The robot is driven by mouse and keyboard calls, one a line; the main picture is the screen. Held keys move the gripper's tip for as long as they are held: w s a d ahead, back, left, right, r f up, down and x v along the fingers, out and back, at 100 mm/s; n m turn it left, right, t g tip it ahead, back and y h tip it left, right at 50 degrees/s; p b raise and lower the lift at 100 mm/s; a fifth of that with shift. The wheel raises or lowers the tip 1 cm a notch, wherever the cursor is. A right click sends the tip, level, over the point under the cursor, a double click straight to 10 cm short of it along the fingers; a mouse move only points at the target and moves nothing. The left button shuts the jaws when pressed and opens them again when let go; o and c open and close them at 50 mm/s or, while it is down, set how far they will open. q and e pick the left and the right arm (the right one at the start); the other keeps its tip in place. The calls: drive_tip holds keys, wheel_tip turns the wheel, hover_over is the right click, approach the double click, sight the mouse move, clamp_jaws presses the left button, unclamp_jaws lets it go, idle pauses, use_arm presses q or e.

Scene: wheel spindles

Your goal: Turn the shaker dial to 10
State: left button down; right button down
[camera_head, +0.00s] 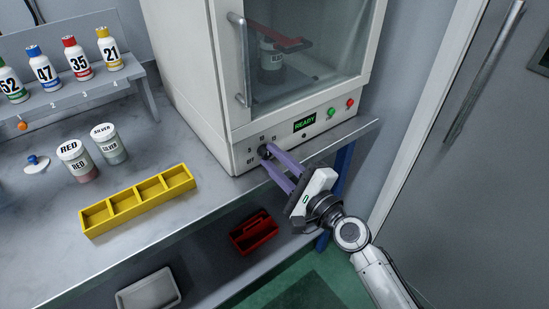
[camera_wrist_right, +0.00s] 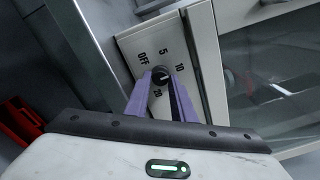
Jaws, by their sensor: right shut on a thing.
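The shaker (camera_head: 215,100) is a white cabinet with a glass door, standing on the bench. Its dark round dial (camera_head: 263,151) is low on the front panel and also shows in the right wrist view (camera_wrist_right: 160,74). Labels OFF, 5, 10 and 20 ring the dial. A pale mark shows on its face, but I cannot tell exactly which label it points to. My right gripper (camera_head: 266,157) reaches in from the lower right, its purple fingers shut on the dial from both sides. The fingers hide part of the dial's rim. My left gripper is not in view.
A green READY display (camera_head: 305,123) and green and red buttons sit right of the dial. A yellow divided tray (camera_head: 137,202), RED (camera_head: 77,160) and SILVER (camera_head: 109,144) jars and a rack of numbered bottles stand left. A red caddy (camera_head: 254,232) is below the bench.

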idle(0.5)
drive_tip(key=c, duration=1.5)
unclamp_jaws()
drive_tip(key=shift+c, duration=0.2)
drive_tip(key=v, duration=1)
drive_tip(key=shift+b, duration=0.4)
drive_tip(key=shift+s+d, duration=0.1)
drive_tip(key=s+d+f+n+g+h, duration=0.3)
drive_tip(key=s+f+n, duration=0.6)
drive_tip(key=f, duration=0.4)
drive_tip(key=s+d+f+n+g+h, duration=0.3)
drive_tip(key=s+d+f+n+h, duration=0.2)
drive_tip(key=s+d+f+n, duration=0.2)
drive_tip(key=s+f+n, duration=0.2)
drive_tip(key=s+f, duration=0.2)
drive_tip(key=f, duration=0.2)
drive_tip(key=shift+s+d+f+n, duration=0.2)
drive_tip(key=shift+f+n, duration=0.1)
